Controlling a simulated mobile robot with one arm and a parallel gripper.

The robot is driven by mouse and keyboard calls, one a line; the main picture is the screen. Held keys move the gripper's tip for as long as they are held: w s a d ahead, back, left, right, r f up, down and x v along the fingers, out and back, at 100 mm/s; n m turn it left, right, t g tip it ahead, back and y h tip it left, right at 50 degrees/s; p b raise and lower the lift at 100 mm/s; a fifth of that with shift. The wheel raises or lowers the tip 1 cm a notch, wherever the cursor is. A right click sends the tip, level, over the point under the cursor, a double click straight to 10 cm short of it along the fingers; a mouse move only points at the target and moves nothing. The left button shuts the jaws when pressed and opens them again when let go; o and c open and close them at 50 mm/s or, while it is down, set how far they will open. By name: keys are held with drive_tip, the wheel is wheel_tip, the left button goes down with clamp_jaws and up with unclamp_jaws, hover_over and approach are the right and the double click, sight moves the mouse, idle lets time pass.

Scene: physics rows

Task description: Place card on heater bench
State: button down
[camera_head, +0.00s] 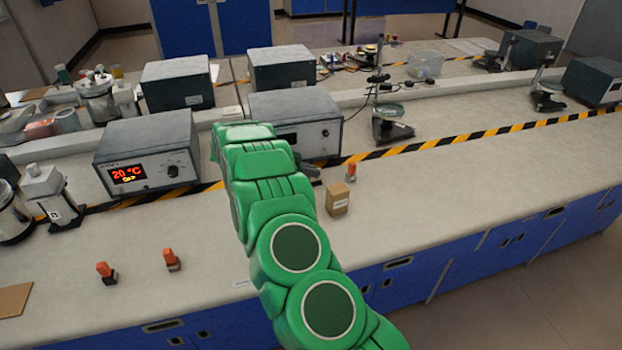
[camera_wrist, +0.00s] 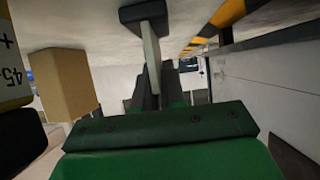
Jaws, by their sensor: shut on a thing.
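My gripper (camera_head: 311,172) is largely hidden behind my green arm in the head view, low over the bench in front of a grey instrument box. In the wrist view my gripper (camera_wrist: 155,82) has its dark fingers close together around a narrow pale piece (camera_wrist: 152,52) with a dark block at its far end. I cannot tell whether this is the card. A flat brown card-like sheet (camera_head: 14,299) lies at the bench's left front. A grey box (camera_head: 148,157) with a lit 20 °C display and a knob stands left of my arm; it may be the heater bench.
A small tan carton (camera_head: 338,199) and an orange-topped piece (camera_head: 352,171) stand right of my gripper. Two more orange-topped pieces (camera_head: 171,259) stand at the left front. A black-yellow stripe (camera_head: 450,137) runs along the bench. Its right front is clear.

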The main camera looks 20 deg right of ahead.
drive_tip(key=shift+r, duration=0.5)
wheel_tip(320, 180, up, 2)
drive_tip(key=shift+d+r, duration=0.1)
drive_tip(key=shift+r, duration=0.05)
drive_tip(key=s+a+r, duration=0.2)
drive_tip(key=s+r, duration=0.8)
drive_tip(key=s, duration=0.4)
drive_tip(key=w+d+r+n+t+y, duration=0.1)
drive_tip(key=w+r+n+t+y, duration=0.1)
drive_tip(key=w+r+n+t, duration=0.55)
drive_tip(key=w+a+r+n+t+y, duration=0.2)
drive_tip(key=a+r+n+t+y, duration=0.2)
drive_tip(key=a, duration=0.5)
drive_tip(key=shift+w+a+r+n+y, duration=0.35)
drive_tip(key=shift+r+n+y, duration=0.2)
drive_tip(key=shift+n+y, duration=0.9)
